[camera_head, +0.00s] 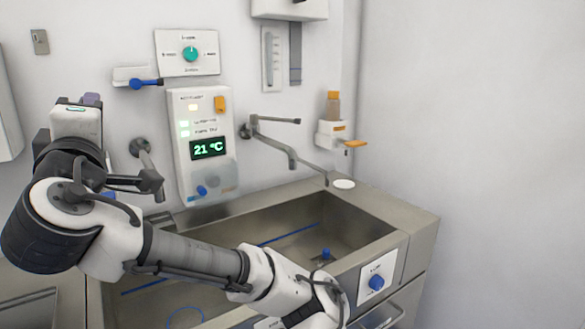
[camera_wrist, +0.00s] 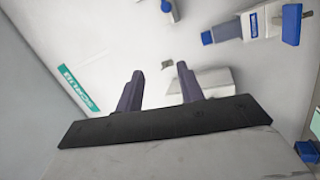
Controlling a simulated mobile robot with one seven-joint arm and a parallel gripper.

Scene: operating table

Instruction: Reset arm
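My gripper shows in the wrist view (camera_wrist: 160,70) with its two dark purple-grey fingers apart and nothing between them. In the head view my arm rises from the bottom right, bends at the left and points up towards the wall. Only a small purple part of the gripper (camera_head: 92,99) shows there, behind my white wrist. The gripper appears clear of the wall fittings, though its exact distance from the wall cannot be told.
A steel sink (camera_head: 330,235) lies below and right of my arm. A wall panel reading 21 °C (camera_head: 208,148) and a jointed tap (camera_head: 280,146) are behind it. The right wall is bare.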

